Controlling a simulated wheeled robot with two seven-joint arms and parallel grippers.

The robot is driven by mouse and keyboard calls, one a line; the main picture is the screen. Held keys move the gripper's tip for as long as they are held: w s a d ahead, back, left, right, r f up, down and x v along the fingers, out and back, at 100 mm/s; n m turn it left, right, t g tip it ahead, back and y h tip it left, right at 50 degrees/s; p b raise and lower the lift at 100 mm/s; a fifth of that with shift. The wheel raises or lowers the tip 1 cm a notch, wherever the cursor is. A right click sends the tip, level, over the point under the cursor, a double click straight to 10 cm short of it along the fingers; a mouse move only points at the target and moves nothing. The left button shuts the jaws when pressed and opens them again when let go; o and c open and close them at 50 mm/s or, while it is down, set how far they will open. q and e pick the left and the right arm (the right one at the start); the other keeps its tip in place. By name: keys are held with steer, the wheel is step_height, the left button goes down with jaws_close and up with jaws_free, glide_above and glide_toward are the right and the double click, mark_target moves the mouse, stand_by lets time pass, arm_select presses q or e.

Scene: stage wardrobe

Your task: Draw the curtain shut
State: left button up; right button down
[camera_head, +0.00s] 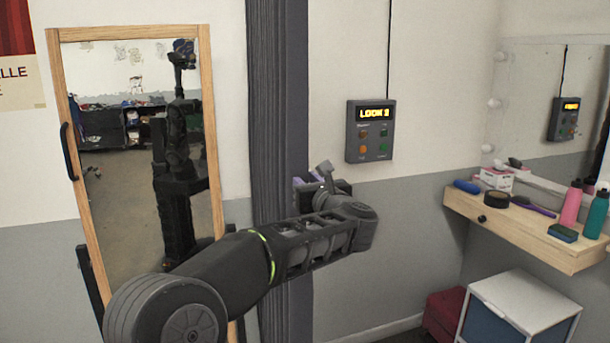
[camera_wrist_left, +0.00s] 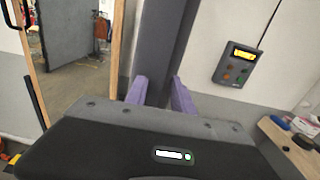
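The dark grey curtain (camera_head: 277,95) hangs gathered in a narrow, ridged vertical bundle between the mirror and the wall panel. It also shows in the left wrist view (camera_wrist_left: 163,40), running down between my fingertips. My left gripper (camera_head: 308,180) is at the bundle's right edge in the head view, with one purple finger partly seen. In the left wrist view both purple fingers of my left gripper (camera_wrist_left: 158,82) stand apart, with the curtain beyond or between them; I cannot tell whether they touch it. My right gripper is not seen.
A wood-framed mirror (camera_head: 56,100) stands to the left. A grey control box (camera_head: 370,131) is on the wall to the right. A wooden shelf (camera_head: 520,232) with bottles and small items stands at right, above a white cabinet (camera_head: 520,297) and a red stool (camera_head: 442,312).

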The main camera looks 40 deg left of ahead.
arm_select(q)
steer(key=shift+a, duration=0.1)
steer(key=shift+c, duration=0.6)
jaws_close()
stand_by(0.8)
